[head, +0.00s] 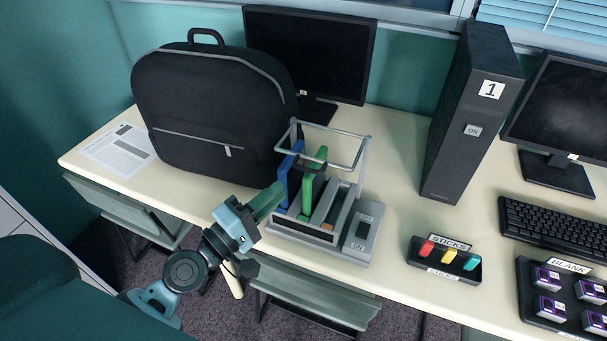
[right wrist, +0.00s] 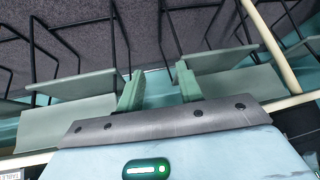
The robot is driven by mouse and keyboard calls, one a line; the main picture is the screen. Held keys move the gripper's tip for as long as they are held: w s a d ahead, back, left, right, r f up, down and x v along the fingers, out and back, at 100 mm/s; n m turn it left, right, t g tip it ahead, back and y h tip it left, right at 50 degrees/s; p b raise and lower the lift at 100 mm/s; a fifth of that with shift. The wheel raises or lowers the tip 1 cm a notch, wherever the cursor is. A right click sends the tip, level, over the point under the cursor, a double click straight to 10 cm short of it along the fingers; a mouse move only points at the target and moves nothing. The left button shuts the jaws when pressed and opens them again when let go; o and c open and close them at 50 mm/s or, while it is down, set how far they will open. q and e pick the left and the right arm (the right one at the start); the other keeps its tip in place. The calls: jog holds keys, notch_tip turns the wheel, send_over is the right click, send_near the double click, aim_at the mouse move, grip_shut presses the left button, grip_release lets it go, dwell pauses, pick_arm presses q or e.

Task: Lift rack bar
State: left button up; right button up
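The rack (head: 325,246) is a grey box near the table's front edge. It holds upright slabs: a blue one (head: 284,185), a green one (head: 307,194) and grey ones. A metal bar frame (head: 332,131) stands above the slabs, over the rack. My left gripper (head: 275,195) is at the rack's left front side, its green fingers beside the blue slab and below the bar. The fingers overlap in this view, so their gap is hidden. My right gripper (right wrist: 158,85) shows only in the right wrist view, fingers apart with nothing between them.
A black backpack (head: 213,110) stands close behind and left of the rack. A monitor (head: 310,55) is behind it. A switch box (head: 361,236) adjoins the rack's right side. Further right are a stick tray (head: 445,262), a computer tower (head: 472,115) and a keyboard (head: 558,228).

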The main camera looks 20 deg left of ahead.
aim_at(304, 170)
pick_arm(q)
jog(key=p+x, duration=0.1)
jog(key=x, duration=0.5)
jog(key=shift+w+d+r+p, duration=0.1)
jog(key=shift+w+d+p, duration=0.05)
jog(key=shift+w+p, duration=0.2)
jog(key=shift+w+d, duration=0.2)
jog(key=shift+w, duration=0.05)
grip_shut()
